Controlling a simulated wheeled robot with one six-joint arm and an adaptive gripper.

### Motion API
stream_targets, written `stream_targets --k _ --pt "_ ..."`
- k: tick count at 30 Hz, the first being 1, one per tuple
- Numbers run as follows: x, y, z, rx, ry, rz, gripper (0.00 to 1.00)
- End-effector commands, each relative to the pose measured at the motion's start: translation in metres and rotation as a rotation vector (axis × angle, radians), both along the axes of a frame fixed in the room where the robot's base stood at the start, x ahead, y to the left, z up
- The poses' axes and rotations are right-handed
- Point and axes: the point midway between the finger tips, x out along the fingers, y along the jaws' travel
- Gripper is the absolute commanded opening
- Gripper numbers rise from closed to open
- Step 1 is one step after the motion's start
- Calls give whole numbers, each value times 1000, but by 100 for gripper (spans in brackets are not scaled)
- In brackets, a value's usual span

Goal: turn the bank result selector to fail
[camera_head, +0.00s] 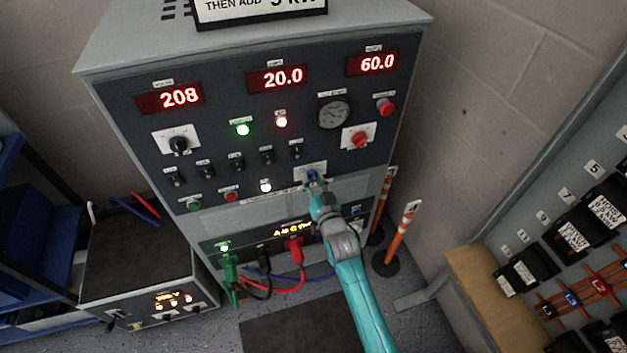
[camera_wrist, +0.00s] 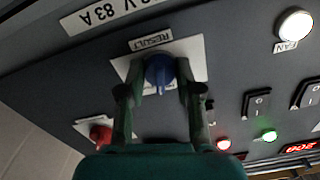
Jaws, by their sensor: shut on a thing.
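The bank result selector is a blue knob (camera_wrist: 160,72) on a white plate labelled RESULT (camera_wrist: 190,52), seen in the wrist view. My gripper (camera_wrist: 158,90) has a finger on each side of the knob and is shut on it. In the head view my gripper (camera_head: 316,184) reaches the panel at the selector's plate (camera_head: 310,169), below the row of black switches, and covers most of the knob (camera_head: 311,175). The knob's pointer direction cannot be made out clearly.
A red knob (camera_head: 360,140) and a red button (camera_head: 385,106) sit up and right on the panel. A lit white lamp (camera_head: 265,186) is left of my gripper. Cables (camera_head: 285,275) hang below. Orange-striped posts (camera_head: 398,238) stand right of the cabinet.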

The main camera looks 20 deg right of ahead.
Motion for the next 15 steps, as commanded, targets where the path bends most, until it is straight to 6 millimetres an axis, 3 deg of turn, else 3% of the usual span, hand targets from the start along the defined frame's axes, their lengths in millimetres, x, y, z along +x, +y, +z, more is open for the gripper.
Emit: stream_targets --k 15 --pt "0 1 0 401 0 0 0"
